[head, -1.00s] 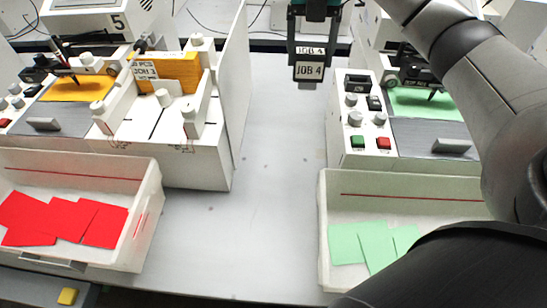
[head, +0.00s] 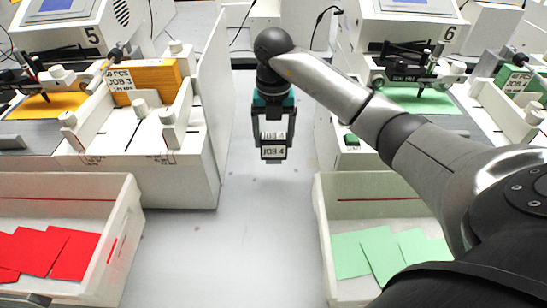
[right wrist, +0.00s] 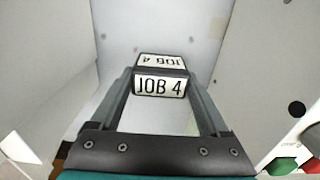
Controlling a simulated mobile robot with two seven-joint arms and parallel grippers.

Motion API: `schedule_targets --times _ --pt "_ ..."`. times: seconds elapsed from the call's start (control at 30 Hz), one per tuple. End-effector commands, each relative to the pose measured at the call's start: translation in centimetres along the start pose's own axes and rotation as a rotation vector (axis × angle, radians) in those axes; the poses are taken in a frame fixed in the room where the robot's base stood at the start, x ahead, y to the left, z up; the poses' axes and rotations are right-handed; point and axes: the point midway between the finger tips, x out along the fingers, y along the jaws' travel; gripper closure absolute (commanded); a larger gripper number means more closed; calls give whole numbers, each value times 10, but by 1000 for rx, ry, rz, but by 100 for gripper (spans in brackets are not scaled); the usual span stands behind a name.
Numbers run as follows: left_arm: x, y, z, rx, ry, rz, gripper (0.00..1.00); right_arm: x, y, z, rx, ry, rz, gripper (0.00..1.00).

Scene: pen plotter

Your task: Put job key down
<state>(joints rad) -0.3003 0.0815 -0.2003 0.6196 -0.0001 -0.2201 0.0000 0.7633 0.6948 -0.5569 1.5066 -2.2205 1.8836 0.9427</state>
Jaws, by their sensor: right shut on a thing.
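The job key (head: 273,152) is a small dark block with white labels reading "JOB 4". It also shows in the right wrist view (right wrist: 160,85), between the two fingers. My right gripper (head: 273,145) is shut on it and points down over the grey table (head: 250,230), in the gap between the two plotter stations. The key looks upright. I cannot tell whether its lower end touches the table. My left gripper is not in the head view.
Plotter 5 (head: 30,140) with an orange card stack (head: 150,82) stands left, its white side panel (head: 211,90) close to the gripper. Plotter 6 (head: 440,130) stands right. White bins with red cards (head: 125,240) and green cards (head: 325,215) flank clear table in front.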

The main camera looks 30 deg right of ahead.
Motion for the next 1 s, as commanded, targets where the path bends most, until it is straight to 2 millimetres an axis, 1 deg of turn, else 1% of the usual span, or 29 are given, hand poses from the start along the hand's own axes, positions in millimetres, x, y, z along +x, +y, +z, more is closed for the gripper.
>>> schedule_targets --times 0.03,0.27,0.4,0.5,0.7,0.87,0.9,1.0 --pt "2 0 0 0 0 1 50 7 0 0 0 0 1 75" --pt "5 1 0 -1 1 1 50 22 0 0 0 0 2 75" --pt "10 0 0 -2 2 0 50 44 1 0 0 2 1 75" --pt "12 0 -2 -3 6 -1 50 56 0 0 0 0 1 75" --pt "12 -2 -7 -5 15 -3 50 56 0 1 0 -2 2 75" --pt "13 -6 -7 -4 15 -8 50 59 0 1 -1 -2 1 75" --pt "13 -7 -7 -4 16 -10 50 60 0 1 -1 -2 1 20" --pt "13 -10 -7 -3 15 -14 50 59 0 0 -1 -2 1 8"
